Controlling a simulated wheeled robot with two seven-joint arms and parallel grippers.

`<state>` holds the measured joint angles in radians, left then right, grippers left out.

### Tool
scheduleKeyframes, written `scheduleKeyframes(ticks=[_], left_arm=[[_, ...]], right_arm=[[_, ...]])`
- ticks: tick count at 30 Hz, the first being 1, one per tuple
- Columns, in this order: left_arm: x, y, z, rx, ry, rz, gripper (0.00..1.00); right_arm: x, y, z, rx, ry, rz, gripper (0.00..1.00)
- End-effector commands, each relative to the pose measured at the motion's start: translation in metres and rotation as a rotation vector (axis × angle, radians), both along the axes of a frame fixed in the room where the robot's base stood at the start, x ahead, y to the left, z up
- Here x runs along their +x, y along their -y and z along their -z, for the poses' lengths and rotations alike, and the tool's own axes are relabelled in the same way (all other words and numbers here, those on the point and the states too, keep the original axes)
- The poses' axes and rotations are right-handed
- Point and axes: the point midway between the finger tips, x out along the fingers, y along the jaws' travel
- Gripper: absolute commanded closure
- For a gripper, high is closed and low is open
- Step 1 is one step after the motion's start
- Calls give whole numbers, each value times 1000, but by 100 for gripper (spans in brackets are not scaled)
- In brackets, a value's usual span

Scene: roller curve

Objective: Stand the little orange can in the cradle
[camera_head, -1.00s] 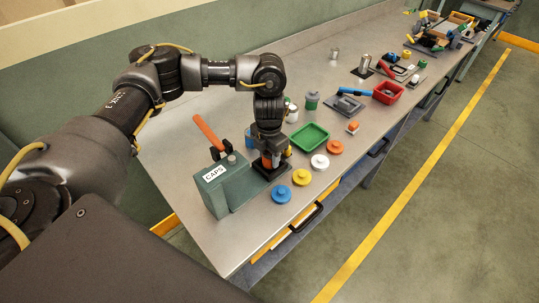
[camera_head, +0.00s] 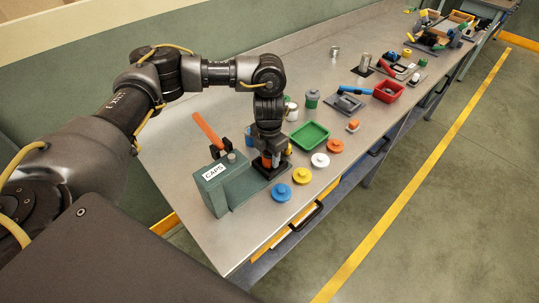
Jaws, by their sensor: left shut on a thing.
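My left gripper (camera_head: 267,160) points down at the near end of the bench, just right of the green CAPS press. It is shut on the little orange can (camera_head: 266,162), of which only a small orange part shows between the fingers. The can is upright, low over or in the dark cradle (camera_head: 272,171) at the foot of the press; I cannot tell whether it touches the bottom. The gripper hides most of the can and cradle. My right gripper is not in view.
The green CAPS press (camera_head: 222,185) has a raised orange lever (camera_head: 207,131). Blue (camera_head: 281,193), yellow (camera_head: 302,175), white (camera_head: 320,160) and orange (camera_head: 335,146) caps lie along the front. A green tray (camera_head: 309,135) and a lidded green can (camera_head: 311,99) stand behind.

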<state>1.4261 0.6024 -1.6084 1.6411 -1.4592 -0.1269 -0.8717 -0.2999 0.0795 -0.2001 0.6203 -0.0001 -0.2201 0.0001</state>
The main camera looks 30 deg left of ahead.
Motion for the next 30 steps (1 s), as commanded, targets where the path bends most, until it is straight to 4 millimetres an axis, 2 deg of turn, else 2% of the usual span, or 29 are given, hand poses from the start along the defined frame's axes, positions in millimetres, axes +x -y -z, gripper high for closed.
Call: scheduleKeyframes(ticks=[13, 14, 18, 19, 25, 29, 30], left_arm=[[0, 0, 2, 0, 0, 0, 83], [0, 0, 2, 0, 0, 0, 53], [0, 0, 2, 0, 0, 0, 34], [0, 0, 2, 0, 0, 0, 31], [0, 0, 3, 0, 0, 0, 30], [0, 0, 3, 0, 0, 0, 13], [0, 0, 3, 0, 0, 0, 13]], right_arm=[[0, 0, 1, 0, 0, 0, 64], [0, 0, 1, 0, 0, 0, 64], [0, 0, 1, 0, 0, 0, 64], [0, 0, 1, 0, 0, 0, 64], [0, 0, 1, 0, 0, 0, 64], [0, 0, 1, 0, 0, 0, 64], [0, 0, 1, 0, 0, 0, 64]])
